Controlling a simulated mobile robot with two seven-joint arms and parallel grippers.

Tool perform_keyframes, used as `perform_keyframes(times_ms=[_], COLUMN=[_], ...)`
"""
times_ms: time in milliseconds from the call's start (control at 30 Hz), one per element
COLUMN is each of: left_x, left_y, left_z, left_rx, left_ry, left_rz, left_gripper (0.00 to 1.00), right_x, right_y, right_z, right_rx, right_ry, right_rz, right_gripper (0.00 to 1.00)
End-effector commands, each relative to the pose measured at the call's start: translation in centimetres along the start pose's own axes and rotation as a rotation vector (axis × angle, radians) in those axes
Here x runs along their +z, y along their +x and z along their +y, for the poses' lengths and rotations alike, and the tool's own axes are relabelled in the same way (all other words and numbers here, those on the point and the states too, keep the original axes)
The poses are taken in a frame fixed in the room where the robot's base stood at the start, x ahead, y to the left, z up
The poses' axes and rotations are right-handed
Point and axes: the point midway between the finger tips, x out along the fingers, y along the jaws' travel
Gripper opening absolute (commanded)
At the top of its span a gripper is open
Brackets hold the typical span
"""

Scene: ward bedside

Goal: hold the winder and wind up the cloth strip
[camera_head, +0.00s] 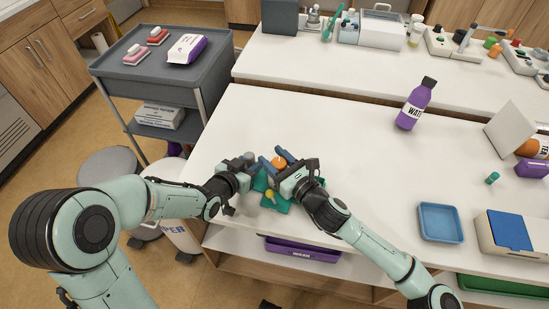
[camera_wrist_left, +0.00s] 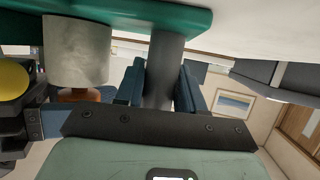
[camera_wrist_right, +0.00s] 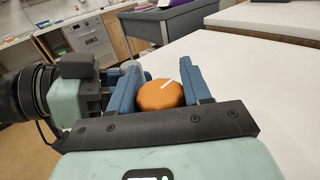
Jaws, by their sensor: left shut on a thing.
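The winder has a green base (camera_head: 279,204) near the table's front edge, partly hidden under my grippers. In the left wrist view its base (camera_wrist_left: 190,18) appears at the top. My left gripper (camera_wrist_left: 160,88) is shut on its grey post (camera_wrist_left: 165,65). A pale grey roll (camera_wrist_left: 77,50), seemingly the wound cloth, is beside the post, with a bit of orange below it. The orange knob (camera_head: 279,162) has a white mark. In the right wrist view the knob (camera_wrist_right: 160,95) sits between the fingers of my right gripper (camera_wrist_right: 160,85), which is open around it. A yellow knob (camera_head: 269,194) shows beside the base.
A purple water bottle (camera_head: 415,104) stands at the back of the table (camera_head: 340,130). A blue tray (camera_head: 440,222) and a box with a blue top (camera_head: 510,231) are at the right. A grey cart (camera_head: 112,76) stands at the left. The table's middle is clear.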

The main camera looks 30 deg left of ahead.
Motion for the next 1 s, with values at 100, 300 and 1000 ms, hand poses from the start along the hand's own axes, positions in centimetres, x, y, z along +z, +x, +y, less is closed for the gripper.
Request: perform_keyframes(times_ms=[100, 300, 1000], left_x=[-0.02, -0.02, -0.03], left_y=[0.01, 0.01, 0.01], left_z=[0.0, 0.01, 0.06], left_rx=[0.0, 0.0, 0.001], left_ry=[0.0, 0.0, 0.0], left_rz=[0.001, 0.001, 0.001], left_gripper=[0.0, 0.0, 0.0], right_x=[-0.01, -0.16, 0.03], right_y=[0.0, 0.11, -0.18], right_z=[0.05, 0.15, -0.78], right_rx=[-0.003, -0.091, -0.458], right_ry=[0.0, 0.003, 0.001], right_rz=[0.0, 0.002, -0.001], right_gripper=[0.17, 0.17, 0.17])
